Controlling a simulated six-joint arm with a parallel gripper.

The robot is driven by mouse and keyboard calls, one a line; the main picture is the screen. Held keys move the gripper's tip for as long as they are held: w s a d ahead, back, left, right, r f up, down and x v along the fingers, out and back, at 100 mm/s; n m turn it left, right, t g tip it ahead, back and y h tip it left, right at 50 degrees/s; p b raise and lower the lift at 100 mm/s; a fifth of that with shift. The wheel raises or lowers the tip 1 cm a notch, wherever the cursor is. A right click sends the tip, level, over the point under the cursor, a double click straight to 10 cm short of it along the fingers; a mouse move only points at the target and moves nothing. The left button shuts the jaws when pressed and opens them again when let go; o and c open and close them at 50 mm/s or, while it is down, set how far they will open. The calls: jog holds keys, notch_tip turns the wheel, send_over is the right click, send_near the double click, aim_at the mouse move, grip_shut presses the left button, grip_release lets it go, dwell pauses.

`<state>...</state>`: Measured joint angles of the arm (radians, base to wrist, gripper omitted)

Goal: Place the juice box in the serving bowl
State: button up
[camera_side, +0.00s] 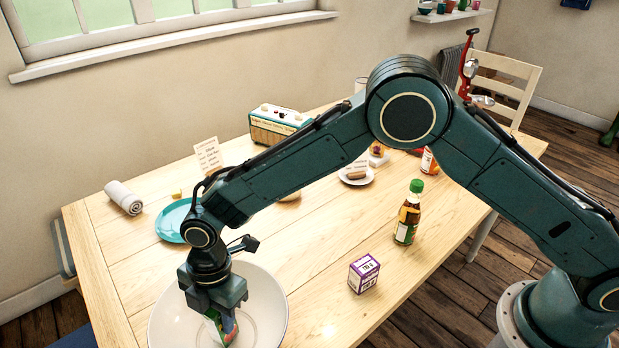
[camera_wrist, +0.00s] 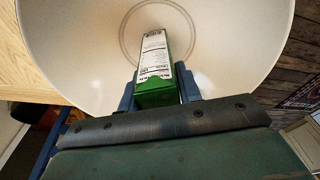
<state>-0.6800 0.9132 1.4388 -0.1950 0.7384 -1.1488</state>
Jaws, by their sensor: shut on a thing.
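The juice box (camera_wrist: 156,65) is a green carton with a white label panel. It also shows in the side view (camera_side: 222,328), partly hidden under my gripper. My gripper (camera_wrist: 159,88) is shut on it, with one blue finger on each side. The serving bowl (camera_side: 272,300) is large, round and white, at the front left of the table. My gripper and the juice box are over the bowl's inside. The bowl also fills much of the wrist view (camera_wrist: 85,45). I cannot tell whether the box touches the bowl's bottom.
A purple and white box (camera_side: 364,273) stands right of the bowl, with a green-capped bottle (camera_side: 408,213) behind it. A teal plate (camera_side: 172,221), a rolled cloth (camera_side: 124,198) and a radio (camera_side: 277,124) lie farther back. The table's front edge is close to the bowl.

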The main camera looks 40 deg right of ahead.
jog(key=shift+f, duration=0.3)
jog(key=shift+f, duration=0.1)
jog(key=o, duration=1.1)
jog(key=r, duration=0.4)
jog(key=d+r, duration=0.1)
jog(key=r, duration=0.7)
jog(key=shift+w+d, duration=0.35)
